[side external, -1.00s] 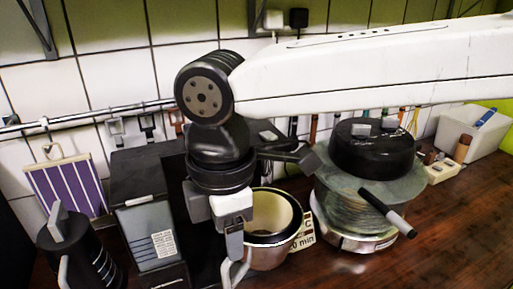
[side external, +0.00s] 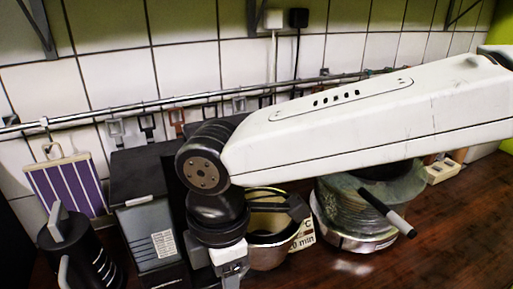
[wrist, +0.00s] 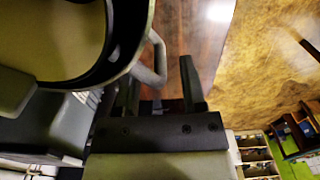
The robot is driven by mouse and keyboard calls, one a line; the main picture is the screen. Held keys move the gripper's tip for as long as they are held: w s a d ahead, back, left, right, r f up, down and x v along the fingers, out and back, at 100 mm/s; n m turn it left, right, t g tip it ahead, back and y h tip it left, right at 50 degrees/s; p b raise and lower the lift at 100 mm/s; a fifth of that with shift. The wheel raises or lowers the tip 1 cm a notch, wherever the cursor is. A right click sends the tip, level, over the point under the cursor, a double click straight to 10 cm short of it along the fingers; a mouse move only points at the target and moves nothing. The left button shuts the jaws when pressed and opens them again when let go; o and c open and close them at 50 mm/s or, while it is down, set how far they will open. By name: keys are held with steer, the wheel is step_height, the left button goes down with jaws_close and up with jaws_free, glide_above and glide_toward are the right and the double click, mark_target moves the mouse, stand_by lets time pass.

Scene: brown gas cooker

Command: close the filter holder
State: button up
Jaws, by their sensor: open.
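The filter holder (side external: 268,258) is a round cup with a dark rim and cream inside, swung out from the front of the black coffee machine (side external: 150,225). In the wrist view the holder (wrist: 50,45) fills the upper left, with its curved grey handle (wrist: 156,62) reaching down towards my fingers. My gripper (side external: 232,277) is low in front of the holder in the side view and hides the handle there. In the wrist view my gripper (wrist: 160,92) is open. The handle's lower end shows between the fingers, close to the left one; I cannot tell whether they touch.
A black jug (side external: 75,250) stands left of the machine. A reel-like round container (side external: 345,215) with a marker pen (side external: 388,213) stands right of the holder, partly behind my arm. The wooden counter (side external: 460,215) is clear at the right.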

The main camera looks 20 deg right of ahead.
steer(key=shift+f, duration=0.8)
steer(key=c, duration=0.7)
steer(key=shift+s, duration=0.15)
stand_by(0.5)
